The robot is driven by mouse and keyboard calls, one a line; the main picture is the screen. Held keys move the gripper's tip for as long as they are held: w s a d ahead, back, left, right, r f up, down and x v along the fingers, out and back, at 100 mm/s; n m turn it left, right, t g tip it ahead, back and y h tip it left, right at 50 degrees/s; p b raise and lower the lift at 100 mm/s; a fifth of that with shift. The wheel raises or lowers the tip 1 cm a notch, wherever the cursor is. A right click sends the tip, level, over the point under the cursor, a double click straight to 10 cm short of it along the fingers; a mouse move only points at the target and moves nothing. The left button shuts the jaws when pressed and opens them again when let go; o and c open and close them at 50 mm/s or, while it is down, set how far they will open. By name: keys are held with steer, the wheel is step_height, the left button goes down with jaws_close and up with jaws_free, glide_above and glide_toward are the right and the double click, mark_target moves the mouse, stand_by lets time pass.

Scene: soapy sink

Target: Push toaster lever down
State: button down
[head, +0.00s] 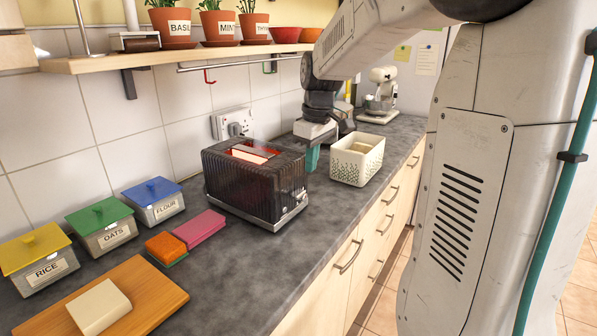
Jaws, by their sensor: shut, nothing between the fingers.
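The black ribbed toaster (252,188) stands on the grey counter, with bread slices (250,154) showing in its glowing red slots. Its lever cannot be made out; the far end of the toaster is partly hidden by my gripper and the toaster's own body. My gripper (312,158) is shut and empty, pointing down close to the toaster's far right end. Whether it touches the toaster or the lever cannot be told.
A white patterned bin (357,160) stands just right of my gripper. Canisters (104,222), sponges (186,237) and a wooden board (135,284) lie to the left. A shelf with potted herbs (217,22) overhangs the counter. A stand mixer (380,95) is farther back.

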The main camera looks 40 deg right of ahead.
step_height(320, 180, up, 2)
steer(key=shift+s+r, duration=0.1)
steer(key=shift+r, duration=0.15)
stand_by(0.6)
steer(key=s+a+f+m, duration=0.2)
steer(key=s+a, duration=0.6)
steer(key=s, duration=0.4)
steer(key=s+a+f+m, duration=0.2)
steer(key=s+a, duration=0.6)
steer(key=s, duration=0.4)
steer(key=shift+s+a, duration=0.2)
steer(key=shift+s, duration=0.2)
